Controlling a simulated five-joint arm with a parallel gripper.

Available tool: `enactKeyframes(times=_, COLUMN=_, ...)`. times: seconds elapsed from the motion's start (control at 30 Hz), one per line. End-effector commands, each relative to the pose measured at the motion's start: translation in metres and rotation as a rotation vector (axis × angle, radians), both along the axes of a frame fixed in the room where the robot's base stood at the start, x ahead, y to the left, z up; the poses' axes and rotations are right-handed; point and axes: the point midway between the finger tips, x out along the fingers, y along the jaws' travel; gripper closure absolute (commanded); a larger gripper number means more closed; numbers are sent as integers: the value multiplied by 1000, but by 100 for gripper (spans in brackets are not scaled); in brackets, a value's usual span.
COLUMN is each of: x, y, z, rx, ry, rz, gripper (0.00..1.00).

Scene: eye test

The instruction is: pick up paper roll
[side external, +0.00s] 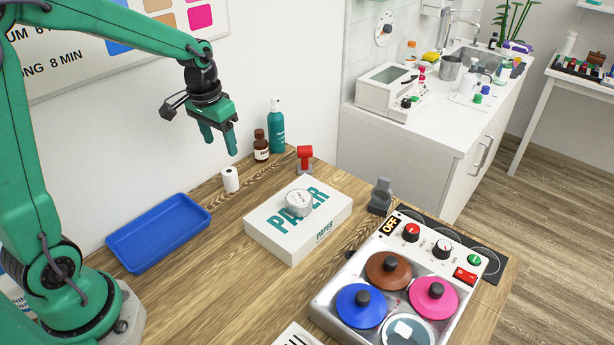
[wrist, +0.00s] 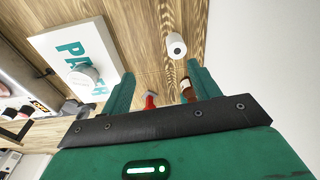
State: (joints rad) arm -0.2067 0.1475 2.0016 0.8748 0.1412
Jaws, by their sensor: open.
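The paper roll (side external: 230,180) is a small white cylinder with a dark hole in its top. It stands upright on the wooden table near the wall, right of the blue tray. My gripper (side external: 219,144) is open and empty in the air above the roll, fingers pointing down. In the wrist view the roll (wrist: 176,46) shows whole, beyond the fingertips (wrist: 160,70) and nearer the right finger. Nothing touches it.
A brown bottle (side external: 261,146) and teal bottle (side external: 277,126) stand behind the roll. A red-topped object (side external: 305,158) and the PAPER box (side external: 282,238) with a round tin (side external: 299,202) are to its right. The blue tray (side external: 158,232) is left.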

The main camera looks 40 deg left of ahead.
Motion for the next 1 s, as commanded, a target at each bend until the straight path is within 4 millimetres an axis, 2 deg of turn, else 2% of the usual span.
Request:
enactKeyframes(times=0.2, x=22, y=21, z=-40, rx=-14, ry=68, rz=12, gripper=39)
enactKeyframes(times=0.4, x=32, y=33, z=-64, rx=-22, ry=102, rz=19, gripper=39)
enactKeyframes(times=0.77, x=34, y=36, z=-73, rx=-25, ry=112, rz=19, gripper=39)
enactKeyframes(times=1.0, x=34, y=36, z=-91, rx=-25, ry=113, rz=19, gripper=39)
